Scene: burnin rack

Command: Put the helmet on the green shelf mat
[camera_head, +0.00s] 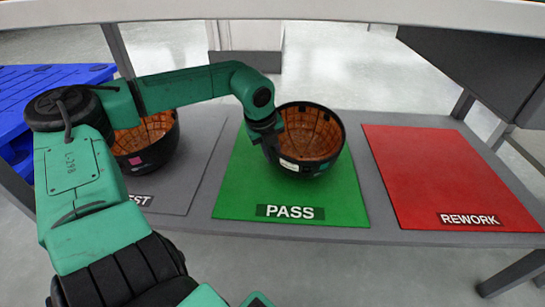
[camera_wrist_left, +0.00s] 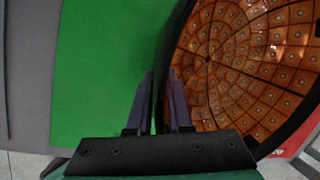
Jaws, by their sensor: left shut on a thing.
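A black helmet (camera_head: 310,140) with an orange-brown padded inside is over the green PASS mat (camera_head: 240,190), open side up and slightly tilted. Whether its underside touches the mat is hidden. My left gripper (camera_head: 270,146) is shut on the helmet's left rim. In the left wrist view my two fingers (camera_wrist_left: 162,100) straddle the rim, with the helmet's lining (camera_wrist_left: 250,60) to the right and the green mat (camera_wrist_left: 95,70) to the left. My right gripper is not clearly seen; only a bit of green arm shows at the bottom edge.
A second similar helmet (camera_head: 150,150) stands on the grey TEST mat (camera_head: 190,180) at left, partly behind my left arm. A bare red REWORK mat (camera_head: 440,180) lies at right. A shelf edge (camera_head: 300,10) runs above. A blue pallet (camera_head: 40,90) is at far left.

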